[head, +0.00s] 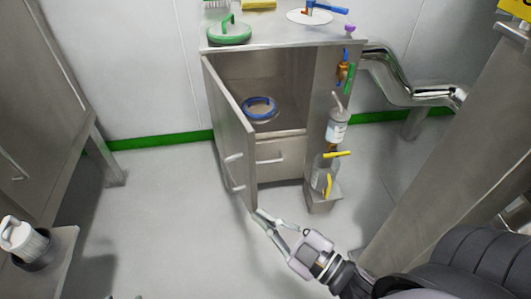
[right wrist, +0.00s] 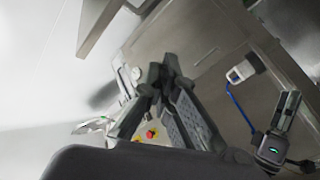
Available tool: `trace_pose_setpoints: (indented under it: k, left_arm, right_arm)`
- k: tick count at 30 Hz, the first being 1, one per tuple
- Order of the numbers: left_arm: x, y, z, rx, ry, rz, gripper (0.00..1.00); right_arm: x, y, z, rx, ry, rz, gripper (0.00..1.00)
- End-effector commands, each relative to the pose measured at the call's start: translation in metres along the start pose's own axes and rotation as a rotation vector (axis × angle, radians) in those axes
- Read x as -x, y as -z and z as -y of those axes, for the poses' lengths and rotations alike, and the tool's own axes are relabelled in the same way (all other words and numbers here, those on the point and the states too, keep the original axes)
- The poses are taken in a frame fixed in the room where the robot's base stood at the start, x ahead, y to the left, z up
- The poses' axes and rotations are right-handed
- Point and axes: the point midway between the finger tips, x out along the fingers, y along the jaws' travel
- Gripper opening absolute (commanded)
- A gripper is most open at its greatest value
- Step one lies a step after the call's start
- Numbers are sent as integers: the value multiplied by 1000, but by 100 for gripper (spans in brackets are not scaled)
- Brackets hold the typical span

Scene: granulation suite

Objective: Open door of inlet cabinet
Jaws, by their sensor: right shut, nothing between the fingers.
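The inlet cabinet (head: 335,75) is a grey metal cabinet against the back wall in the head view. Its door (head: 228,125) stands open, swung out on the left side towards me, with a pale handle (head: 234,158) on its face. Inside show a round blue-rimmed item (head: 260,108) and a drawer front (head: 270,153). My right gripper (head: 262,218) is shut and empty, just in front of the door's lower outer corner; I cannot tell whether it touches. Its dark fingers (right wrist: 163,85) show in the right wrist view. My left gripper is not in view.
A green-lidded item (head: 230,32) sits on the cabinet top. Bottles and valves (head: 337,130) are on its right side, near a shiny pipe (head: 405,85). A metal column (head: 440,130) stands at right, another cabinet (head: 45,110) at left. The floor between is clear.

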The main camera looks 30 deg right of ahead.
Motion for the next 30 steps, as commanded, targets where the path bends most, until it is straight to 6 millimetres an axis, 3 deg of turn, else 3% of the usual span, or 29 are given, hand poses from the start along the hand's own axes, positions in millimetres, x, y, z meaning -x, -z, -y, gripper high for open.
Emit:
trace_pose_setpoints:
  k: [8, 18, 24, 30]
  left_arm:
    - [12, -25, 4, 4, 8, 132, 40]
    - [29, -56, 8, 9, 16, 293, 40]
    - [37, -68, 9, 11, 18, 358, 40]
    - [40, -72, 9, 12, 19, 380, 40]
  right_arm:
    - [8, -6, -42, -731, -22, -27, 0]
    - [10, -30, -105, -1606, -128, -33, 0]
    - [10, -47, -129, -1963, -210, -39, 0]
    - [9, -54, -138, -2088, -246, -47, 0]
